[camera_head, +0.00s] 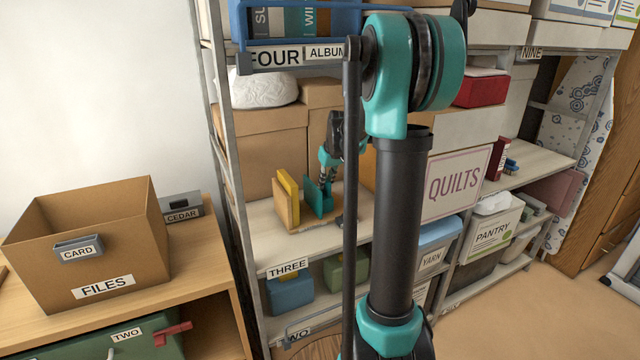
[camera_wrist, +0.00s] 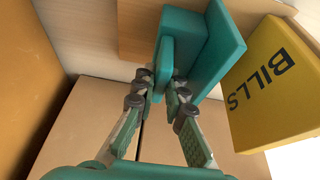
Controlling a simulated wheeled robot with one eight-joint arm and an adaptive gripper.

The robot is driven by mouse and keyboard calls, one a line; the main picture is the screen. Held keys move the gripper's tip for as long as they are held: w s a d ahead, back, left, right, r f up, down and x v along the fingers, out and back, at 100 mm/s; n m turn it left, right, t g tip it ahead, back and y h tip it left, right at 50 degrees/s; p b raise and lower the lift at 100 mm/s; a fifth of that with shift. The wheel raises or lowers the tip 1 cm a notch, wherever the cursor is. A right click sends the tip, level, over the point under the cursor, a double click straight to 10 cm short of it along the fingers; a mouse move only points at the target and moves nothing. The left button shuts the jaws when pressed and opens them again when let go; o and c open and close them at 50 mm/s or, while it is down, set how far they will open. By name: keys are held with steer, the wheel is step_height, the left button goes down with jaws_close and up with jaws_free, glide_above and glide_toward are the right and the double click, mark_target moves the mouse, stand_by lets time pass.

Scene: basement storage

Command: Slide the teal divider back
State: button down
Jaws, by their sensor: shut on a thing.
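The teal divider (camera_head: 316,199) stands upright on the shelf marked THREE, in a low wooden holder (camera_head: 293,229). In the wrist view the divider (camera_wrist: 222,42) is a flat teal panel with a thick teal block and a thin grip plate on its near side. My gripper (camera_wrist: 162,79) has its fingertips on either side of that plate and is shut on it.
Cardboard boxes (camera_head: 272,150) stand behind the holder on the same shelf. Upright posts (camera_head: 232,175) and the shelf above bound the space. A FILES box (camera_head: 92,245) stands on the wooden unit at left. Some bare shelf (camera_head: 268,250) shows in front.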

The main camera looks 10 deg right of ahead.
steer(key=c, duration=1.6)
jaws_free()
steer(key=shift+o, duration=0.2)
steer(key=shift+r, duration=0.1)
steer(key=v, duration=1.1)
steer(key=shift+s+r, duration=0.2)
steer(key=shift+r, duration=0.15)
steer(key=s+a+f+m, duration=0.1)
steer(key=s+a+f, duration=0.2)
steer(key=s+f, duration=0.8)
steer(key=s+a+f+m+h, duration=0.1)
steer(key=s+a+f, duration=0.2)
steer(key=s+f, duration=0.8)
steer(key=s, duration=0.6)
